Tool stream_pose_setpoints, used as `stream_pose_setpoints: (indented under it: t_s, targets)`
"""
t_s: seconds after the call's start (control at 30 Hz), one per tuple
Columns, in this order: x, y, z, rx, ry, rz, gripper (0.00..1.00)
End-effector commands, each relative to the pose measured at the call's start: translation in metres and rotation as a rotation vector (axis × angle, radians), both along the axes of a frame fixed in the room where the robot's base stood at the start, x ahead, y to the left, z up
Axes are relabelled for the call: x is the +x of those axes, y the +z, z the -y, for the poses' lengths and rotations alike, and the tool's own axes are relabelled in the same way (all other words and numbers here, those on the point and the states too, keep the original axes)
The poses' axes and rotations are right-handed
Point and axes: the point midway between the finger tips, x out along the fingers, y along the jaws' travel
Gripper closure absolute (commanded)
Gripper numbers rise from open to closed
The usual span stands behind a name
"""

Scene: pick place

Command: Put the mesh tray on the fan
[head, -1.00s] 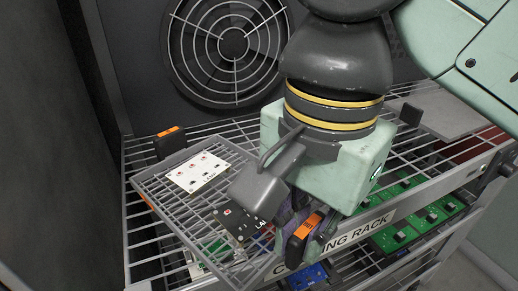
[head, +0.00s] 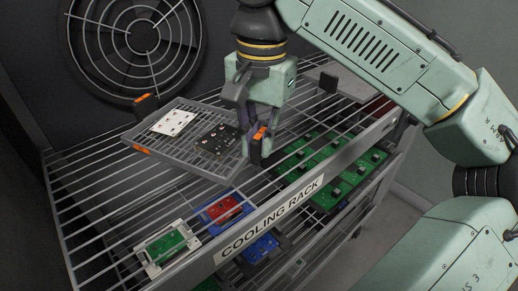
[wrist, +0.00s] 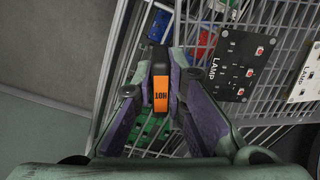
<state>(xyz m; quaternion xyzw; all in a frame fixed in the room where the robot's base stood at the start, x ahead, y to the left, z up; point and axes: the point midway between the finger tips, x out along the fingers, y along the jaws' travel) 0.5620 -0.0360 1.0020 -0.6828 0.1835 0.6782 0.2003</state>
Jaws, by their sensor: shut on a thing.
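The mesh tray (head: 183,151) is a grey wire tray carrying a white board (head: 173,122) and a black board (head: 217,140). Its handles have orange faces. My gripper (head: 258,140) is shut on the right handle (head: 260,132), marked HOT in the wrist view (wrist: 161,92). The tray is at the rack's upper deck; I cannot tell whether it touches the wires. The round fan (head: 133,40) with a wire guard is in the dark wall at the back left, behind the tray.
The wire cooling rack (head: 90,195) has bare deck left of and in front of the tray. Green boards (head: 335,160) and blue, red and white-framed boards (head: 165,245) show on a lower level.

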Motion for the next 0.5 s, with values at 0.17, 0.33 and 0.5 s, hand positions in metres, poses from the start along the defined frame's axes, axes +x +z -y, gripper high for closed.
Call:
stream_pose_setpoints:
  t_s: [0.17, 0.33, 0.5]
  targets:
    - [-0.001, -0.021, 0.001, 0.0, -0.001, -0.001, 1.0]
    - [0.0, -0.034, 0.0, 0.0, -0.001, 0.001, 1.0]
    - [0.0, -0.033, 0.0, 0.0, -0.001, 0.001, 1.0]
